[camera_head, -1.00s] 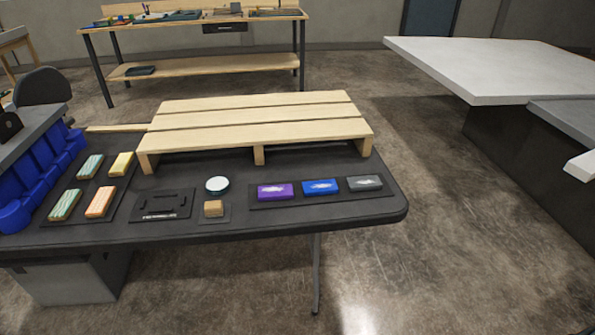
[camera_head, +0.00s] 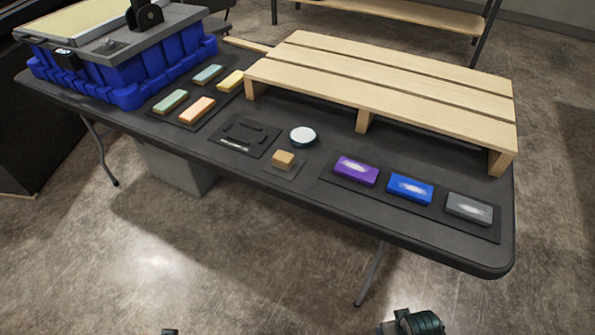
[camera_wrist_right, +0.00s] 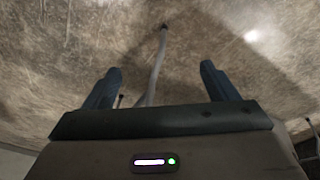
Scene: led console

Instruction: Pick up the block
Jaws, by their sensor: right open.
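A small tan wooden block (camera_head: 284,159) sits on a small dark square mat on the black table (camera_head: 330,220), near its front edge. It is in the head view, just in front of a round white-topped puck (camera_head: 303,136). My right gripper (camera_wrist_right: 160,72) is open and empty in the right wrist view, with its two dark fingers apart over the floor. The block does not show in that view. A dark part of my own arm shows at the bottom edge of the head view, away from the block.
Purple (camera_head: 356,171), blue (camera_head: 410,188) and grey (camera_head: 468,208) bricks lie on a strip right of the block. A slatted wooden rack (camera_head: 390,75) stands behind. Open floor lies before the table.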

